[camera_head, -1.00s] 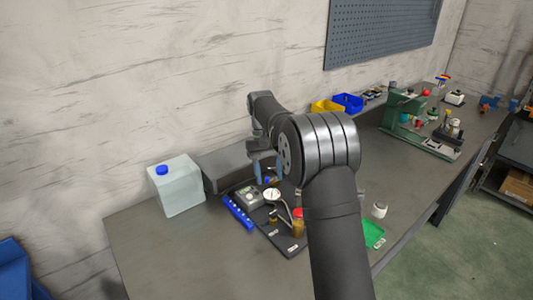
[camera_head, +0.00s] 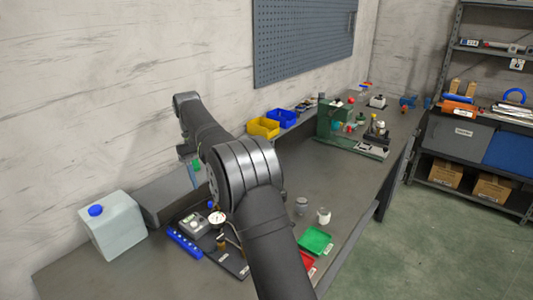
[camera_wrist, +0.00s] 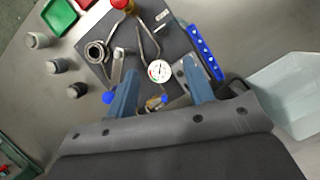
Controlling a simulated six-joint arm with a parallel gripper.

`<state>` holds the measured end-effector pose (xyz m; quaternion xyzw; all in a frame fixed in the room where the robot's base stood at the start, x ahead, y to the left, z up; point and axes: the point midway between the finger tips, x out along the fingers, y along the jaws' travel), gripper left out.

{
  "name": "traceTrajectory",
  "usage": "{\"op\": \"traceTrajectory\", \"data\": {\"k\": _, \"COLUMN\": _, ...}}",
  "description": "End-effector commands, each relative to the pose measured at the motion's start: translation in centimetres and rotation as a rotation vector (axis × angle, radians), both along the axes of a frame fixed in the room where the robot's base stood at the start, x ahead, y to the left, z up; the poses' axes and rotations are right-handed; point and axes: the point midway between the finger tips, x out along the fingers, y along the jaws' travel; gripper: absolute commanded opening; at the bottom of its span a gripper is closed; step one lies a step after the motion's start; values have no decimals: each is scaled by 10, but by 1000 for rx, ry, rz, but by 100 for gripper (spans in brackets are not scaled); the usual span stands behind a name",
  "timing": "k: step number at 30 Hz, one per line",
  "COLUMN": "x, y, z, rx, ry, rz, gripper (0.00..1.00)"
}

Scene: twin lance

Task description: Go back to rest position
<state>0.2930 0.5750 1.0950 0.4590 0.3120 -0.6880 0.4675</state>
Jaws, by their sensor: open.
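My gripper (camera_wrist: 164,95) is open in the wrist view, its two blue fingers apart with nothing held between them. It hangs over the dark tool board (camera_wrist: 165,40), above the round white dial gauge (camera_wrist: 159,70). In the head view my gripper (camera_head: 190,175) is partly hidden behind my arm, raised at the back left of the bench near the wall. The board also shows in the head view (camera_head: 232,262), below my arm.
A white jug with a blue cap (camera_head: 114,226) stands at the left end of the bench. Green (camera_head: 315,240) and red (camera_head: 306,262) trays lie at the front edge. Yellow (camera_head: 263,127) and blue (camera_head: 283,118) bins and a green machine (camera_head: 330,120) stand farther back.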

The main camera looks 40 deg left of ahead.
Motion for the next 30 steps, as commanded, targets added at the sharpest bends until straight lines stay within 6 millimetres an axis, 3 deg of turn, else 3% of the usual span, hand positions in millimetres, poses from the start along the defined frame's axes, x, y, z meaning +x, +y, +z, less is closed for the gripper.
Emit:
{"op": "traceTrajectory", "data": {"k": 8, "x": 0, "y": -1, "z": -1, "rx": 0, "ry": 0, "rz": 0, "gripper": 48}}
{"op": "traceTrajectory", "data": {"k": 14, "x": -2, "y": -6, "z": -14, "rx": -2, "ry": 1, "rz": 0, "gripper": 48}}
{"op": "traceTrajectory", "data": {"k": 30, "x": -15, "y": -39, "z": -98, "rx": -3, "ry": 2, "rz": -1, "gripper": 48}}
